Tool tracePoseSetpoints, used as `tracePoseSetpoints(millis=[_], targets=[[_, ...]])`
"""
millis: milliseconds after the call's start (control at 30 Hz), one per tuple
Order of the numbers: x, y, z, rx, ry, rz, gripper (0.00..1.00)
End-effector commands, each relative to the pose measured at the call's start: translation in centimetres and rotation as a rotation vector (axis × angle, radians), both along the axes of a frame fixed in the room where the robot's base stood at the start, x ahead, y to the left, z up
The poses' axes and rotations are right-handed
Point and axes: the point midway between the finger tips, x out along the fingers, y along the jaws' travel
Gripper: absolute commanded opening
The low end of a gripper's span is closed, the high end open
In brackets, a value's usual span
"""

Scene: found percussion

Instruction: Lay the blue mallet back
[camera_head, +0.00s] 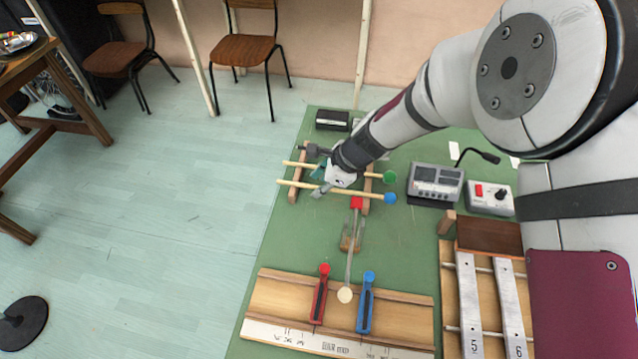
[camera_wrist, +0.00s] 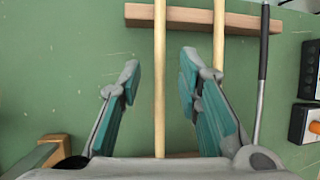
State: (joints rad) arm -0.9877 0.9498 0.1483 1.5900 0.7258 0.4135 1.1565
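The blue mallet (camera_head: 382,196) lies across the two wooden bars of a rack (camera_head: 367,207), its blue head at the right. The green mallet (camera_head: 390,177) lies beside it, on the far side. My gripper (camera_head: 318,183) is over the sticks, left of the heads. In the wrist view my gripper (camera_wrist: 160,90) is open, with a stick (camera_wrist: 159,115) running between its fingers and clear of both. This looks like the blue mallet's stick. The other stick (camera_wrist: 219,40) passes partly behind the right finger. The mallet heads are out of the wrist view.
A red-topped lever (camera_head: 356,203) stands just nearer than the rack. Red (camera_head: 319,300) and blue (camera_head: 365,308) handled pieces lie on a wooden board (camera_head: 280,298). A grey console (camera_head: 436,181) and metal bars (camera_head: 468,300) are at the right. Green surface is free left of the lever.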

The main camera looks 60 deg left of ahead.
Motion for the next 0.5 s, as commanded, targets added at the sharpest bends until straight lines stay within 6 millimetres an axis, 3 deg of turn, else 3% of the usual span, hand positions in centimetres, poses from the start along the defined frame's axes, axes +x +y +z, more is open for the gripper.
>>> tracePoseSetpoints(millis=[300,500], targets=[[1.4,-2.7,5.8,0.003,-0.002,-0.003,0.31],[2.0,-4.0,8.4,0.001,-0.001,-0.001,0.31]])
